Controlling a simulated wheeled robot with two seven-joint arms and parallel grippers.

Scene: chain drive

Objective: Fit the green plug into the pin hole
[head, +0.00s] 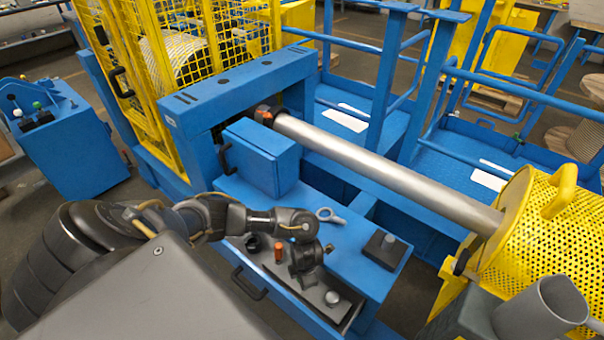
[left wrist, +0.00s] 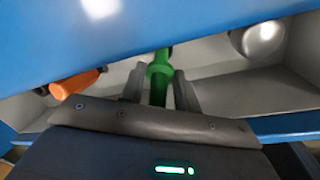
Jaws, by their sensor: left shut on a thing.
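My left gripper (head: 306,272) points down over the open drawer (head: 346,318) at the front of the blue bench. In the left wrist view my left gripper (left wrist: 160,90) is shut on the green plug (left wrist: 159,72), with one finger on each side of it. The plug has a wider collar just beyond the fingertips. In the head view the gripper hides the plug. I cannot tell whether the plug still touches the drawer. I cannot make out the pin hole in either view. My right gripper is not in view.
An orange plug (head: 279,251) and a silver knob (head: 332,298) are in the drawer, either side of the gripper. On the bench are a blue box (head: 262,157), a ring-ended tool (head: 329,215) and a dark block (head: 384,248). A steel shaft (head: 390,173) runs behind.

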